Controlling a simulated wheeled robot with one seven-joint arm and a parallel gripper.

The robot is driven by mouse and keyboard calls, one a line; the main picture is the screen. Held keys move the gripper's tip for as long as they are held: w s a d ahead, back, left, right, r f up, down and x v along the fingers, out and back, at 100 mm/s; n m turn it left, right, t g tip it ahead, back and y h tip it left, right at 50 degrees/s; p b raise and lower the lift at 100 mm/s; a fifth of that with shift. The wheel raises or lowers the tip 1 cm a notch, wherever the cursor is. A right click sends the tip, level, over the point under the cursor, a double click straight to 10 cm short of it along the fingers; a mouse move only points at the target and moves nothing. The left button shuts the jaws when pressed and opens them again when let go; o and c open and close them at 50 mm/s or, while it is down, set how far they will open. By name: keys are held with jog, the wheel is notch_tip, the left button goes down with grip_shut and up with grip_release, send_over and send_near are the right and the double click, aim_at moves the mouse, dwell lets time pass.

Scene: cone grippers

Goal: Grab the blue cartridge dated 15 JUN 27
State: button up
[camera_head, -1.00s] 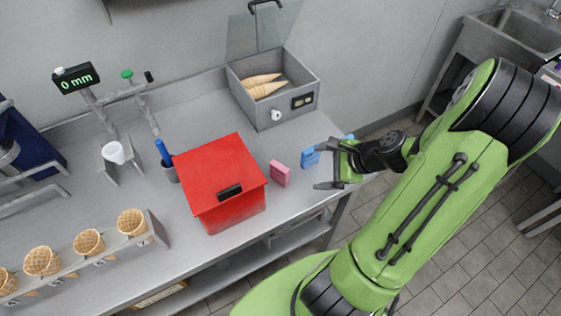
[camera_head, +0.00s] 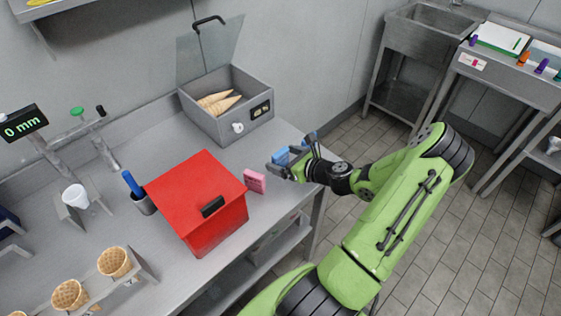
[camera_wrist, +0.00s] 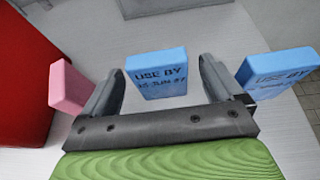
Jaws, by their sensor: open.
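A blue cartridge (camera_wrist: 157,74) stands upright ahead of and between the fingers of my gripper (camera_wrist: 160,80) in the wrist view. Its print reads "USE BY" and seemingly "15 JUN 27", with the lower line partly blurred. A second blue cartridge (camera_wrist: 278,72) stands outside the right finger; its "USE BY" shows, but its date is hard to read. A pink cartridge (camera_wrist: 69,87) is outside the left finger. In the head view, my gripper (camera_head: 292,155) is open at the counter's right end, close to the blue cartridge (camera_head: 281,157); the pink cartridge (camera_head: 255,181) is to the left.
A red box (camera_head: 200,195) stands left of the pink cartridge. A grey open-lidded bin (camera_head: 235,120) with cones is behind. A holder with a blue marker (camera_head: 132,183) and waffle cones (camera_head: 113,262) are farther left. The counter edge is close by.

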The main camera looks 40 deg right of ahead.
aim_at(283, 158)
jog(key=x, duration=0.4)
jog(key=shift+s, duration=0.1)
